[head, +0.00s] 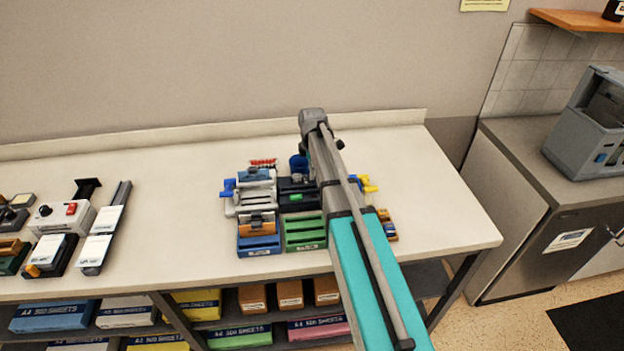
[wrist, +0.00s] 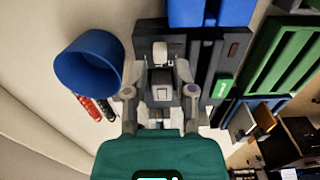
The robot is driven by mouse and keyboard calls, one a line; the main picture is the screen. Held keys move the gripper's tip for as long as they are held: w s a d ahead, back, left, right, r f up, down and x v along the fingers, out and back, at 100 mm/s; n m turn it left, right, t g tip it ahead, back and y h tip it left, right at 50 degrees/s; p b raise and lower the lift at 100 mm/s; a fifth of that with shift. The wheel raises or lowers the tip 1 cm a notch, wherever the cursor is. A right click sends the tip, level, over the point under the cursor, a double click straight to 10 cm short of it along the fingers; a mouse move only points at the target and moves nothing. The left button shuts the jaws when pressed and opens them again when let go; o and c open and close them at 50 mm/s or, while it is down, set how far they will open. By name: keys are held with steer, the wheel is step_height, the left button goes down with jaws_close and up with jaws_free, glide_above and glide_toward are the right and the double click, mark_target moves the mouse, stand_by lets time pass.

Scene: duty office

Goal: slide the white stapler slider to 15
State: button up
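My gripper (wrist: 160,88) points down over a black device (wrist: 205,52) with a green label. The black device also shows in the head view (head: 297,187), partly behind my arm. The two fingers are apart, one on each side of a small grey block. A pale knob (wrist: 160,51) stands just past the fingertips. I see no clear contact. A white device (head: 256,196) with blue parts stands left of the black device; it may be the white stapler, but I cannot tell. No scale or number 15 is readable.
A blue cup (wrist: 88,66) stands close beside the gripper, with red items nearby. A green tray (head: 305,231) and a blue tray (head: 259,244) lie in front. White-and-black devices (head: 100,238) stand at the left. The counter (head: 170,200) between the groups is clear.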

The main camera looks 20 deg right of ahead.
steer(key=shift+f+b, duration=1.1)
steer(key=shift+f, duration=0.25)
jaws_close()
